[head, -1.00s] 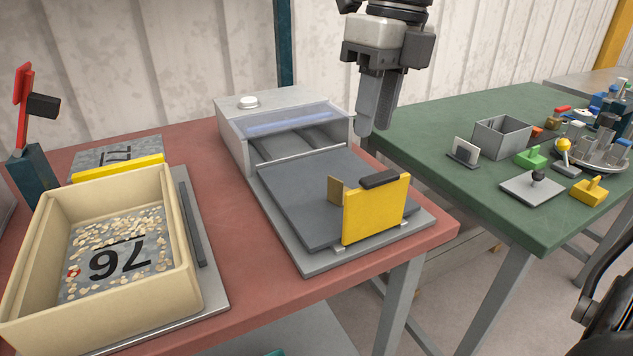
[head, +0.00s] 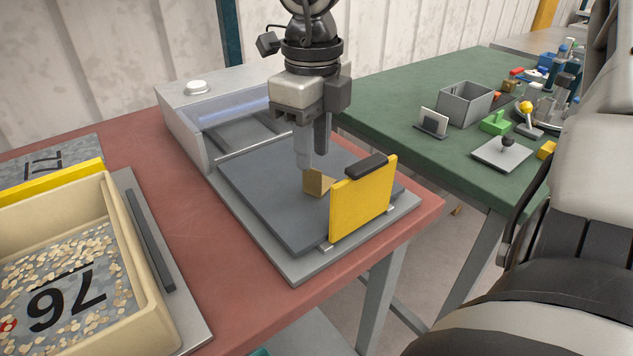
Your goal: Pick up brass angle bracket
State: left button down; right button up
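The brass angle bracket (head: 318,183) stands on the dark grey plate of the panel bender (head: 262,207), just left of the yellow guard plate (head: 362,200). My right gripper (head: 313,161) points down directly above the bracket. Its two fingers show apart, one nearer the camera than the other, with nothing seen between them. The nearer fingertip looks very close to the bracket's top edge; I cannot tell whether it touches. My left gripper is not in view.
The yellow plate with its black handle (head: 366,166) stands close beside the bracket. A cream bin (head: 143,270) of small pale pieces is at left on the red table (head: 215,295). A green table (head: 395,110) with a grey box (head: 464,104) and other items lies behind right.

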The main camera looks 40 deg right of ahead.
aim_at(312, 193)
jog(key=f, duration=0.5)
jog(key=shift+s+a, duration=0.1)
jog(key=shift+a, duration=0.1)
grip_shut()
